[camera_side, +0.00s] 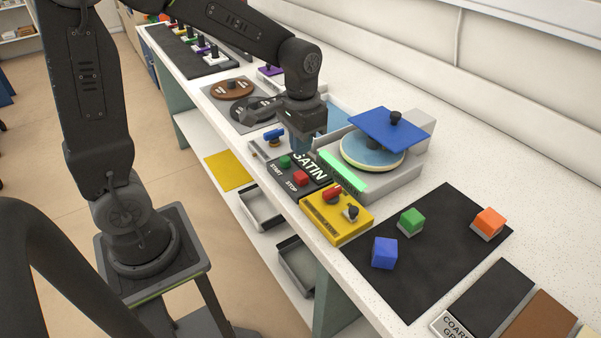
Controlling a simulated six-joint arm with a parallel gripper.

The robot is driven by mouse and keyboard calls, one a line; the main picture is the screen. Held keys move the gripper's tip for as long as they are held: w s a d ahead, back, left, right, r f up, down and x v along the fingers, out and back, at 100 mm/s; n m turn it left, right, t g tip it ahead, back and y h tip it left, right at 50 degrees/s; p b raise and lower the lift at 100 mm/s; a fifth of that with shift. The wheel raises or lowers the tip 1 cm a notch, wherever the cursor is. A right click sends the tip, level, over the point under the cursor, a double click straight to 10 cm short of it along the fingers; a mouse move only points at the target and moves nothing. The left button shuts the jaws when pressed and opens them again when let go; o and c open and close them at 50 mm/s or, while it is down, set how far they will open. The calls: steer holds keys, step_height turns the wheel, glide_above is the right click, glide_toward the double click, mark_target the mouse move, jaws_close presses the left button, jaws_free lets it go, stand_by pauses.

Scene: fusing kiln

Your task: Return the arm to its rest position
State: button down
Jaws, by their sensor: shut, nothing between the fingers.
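My gripper (302,148) points down over the bench at the far edge of the black control panel (318,166). Its fingers are shut with nothing between them, close to the panel's SATIN lettering. I cannot tell whether the fingertips touch anything. The panel has a green START button (285,161) and a red STOP button (301,178). My arm reaches in from the upper left, bent at the elbow.
A yellow box (338,228) with a red knob sits nearer. Blue (385,253), green (411,221) and orange (488,223) cubes are on a black mat (440,262). Knobbed discs (233,89) lie behind.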

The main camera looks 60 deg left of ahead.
steer(key=shift+r, duration=0.8)
steer(key=s+d+r+t, duration=0.1)
steer(key=s+r+t, duration=0.1)
steer(key=s, duration=0.4)
steer(key=s+d+r+t, duration=0.2)
steer(key=s+r+t, duration=0.1)
steer(key=s+r, duration=0.2)
steer(key=shift+s+r+t, duration=0.25)
steer(key=shift+s+t, duration=0.05)
steer(key=shift+s, duration=0.95)
steer(key=c, duration=1.8)
jaws_free()
steer(key=shift+c, duration=0.2)
